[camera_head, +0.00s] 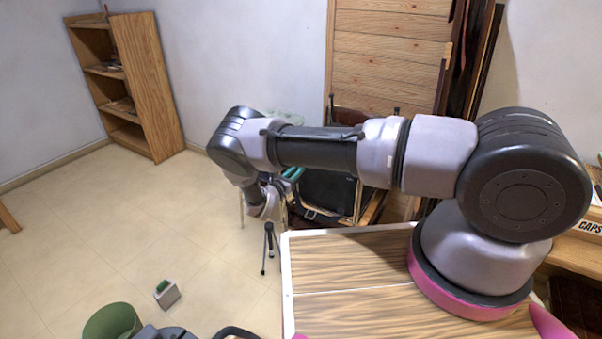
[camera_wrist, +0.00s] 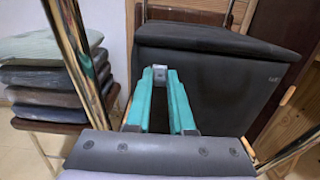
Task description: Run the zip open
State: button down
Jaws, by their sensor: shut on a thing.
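A dark bag (camera_wrist: 215,85) fills the middle and right of the wrist view, with a flat top panel and a front face. In the head view the bag (camera_head: 328,193) is a black shape behind my arm. My gripper (camera_wrist: 160,76) has teal fingers that reach to the bag's left upper edge. They are shut on a small grey metal piece, the zip pull (camera_wrist: 159,70), at their tips. The zip's track cannot be made out. In the head view my gripper (camera_head: 293,174) is mostly hidden by my arm.
A stack of cushions (camera_wrist: 55,75) lies left of the bag, behind a shiny upright post (camera_wrist: 75,60). A black tripod (camera_head: 269,245) stands on the floor near the bag. A wooden bookshelf (camera_head: 125,85) is far left. The left floor is mostly free.

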jog(key=shift+w+a, duration=0.15)
jog(key=shift+a, duration=0.15)
jog(key=c, duration=0.8)
grip_release()
jog(key=shift+a, duration=0.1)
jog(key=v, duration=1)
jog(key=shift+s+a, duration=0.1)
jog(key=shift+s, duration=0.25)
